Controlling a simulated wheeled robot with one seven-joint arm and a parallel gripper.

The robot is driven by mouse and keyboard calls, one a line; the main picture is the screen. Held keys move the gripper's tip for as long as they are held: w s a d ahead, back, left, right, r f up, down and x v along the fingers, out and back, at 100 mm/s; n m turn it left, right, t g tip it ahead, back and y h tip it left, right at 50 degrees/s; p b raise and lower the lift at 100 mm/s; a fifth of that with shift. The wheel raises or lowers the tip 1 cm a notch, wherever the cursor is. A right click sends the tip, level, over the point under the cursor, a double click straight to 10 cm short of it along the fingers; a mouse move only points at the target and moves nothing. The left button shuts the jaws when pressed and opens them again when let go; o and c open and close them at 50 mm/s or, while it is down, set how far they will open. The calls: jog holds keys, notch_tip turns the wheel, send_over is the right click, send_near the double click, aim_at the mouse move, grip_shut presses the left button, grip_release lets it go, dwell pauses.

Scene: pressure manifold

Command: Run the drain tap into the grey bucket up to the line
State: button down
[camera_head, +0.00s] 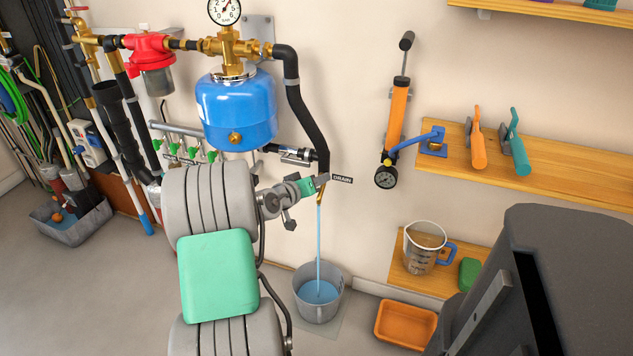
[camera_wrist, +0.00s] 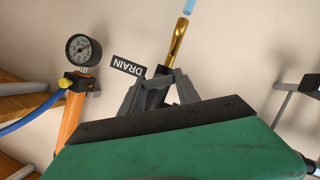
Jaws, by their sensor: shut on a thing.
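The drain tap shows a brass spout (camera_wrist: 178,42) in the wrist view, beside a tag (camera_head: 342,179) reading DRAIN. My gripper (camera_wrist: 155,92) is shut on the tap's dark handle (camera_wrist: 152,98), just behind the spout; in the head view my gripper (camera_head: 318,183) hides most of the tap. A blue stream of water (camera_head: 319,240) runs straight down from the spout. It falls into the grey bucket (camera_head: 337,303) on the floor, where blue water (camera_head: 314,293) stands inside. I cannot make out the line in the bucket or the level against it.
A blue tank (camera_head: 238,105) with pipes and a gauge (camera_head: 224,10) hangs on the wall. An orange hand pump (camera_head: 398,108) hangs right of the tap. A clear jug (camera_head: 422,248) stands on a low shelf, and an orange tray (camera_head: 405,326) lies right of the bucket.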

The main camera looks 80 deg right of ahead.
jog(key=m+t+b, duration=0.2)
jog(key=m, duration=0.1)
jog(key=shift+s, duration=0.2)
jog(key=shift+m+t+b, duration=0.5)
jog(key=shift+m+b, duration=0.05)
jog(key=shift+m, duration=0.15)
jog(key=c, duration=0.9)
grip_release()
jog(key=p+v, duration=0.1)
jog(key=v, duration=0.7)
jog(key=shift+s+p, duration=0.1)
jog(key=shift+p, duration=0.2)
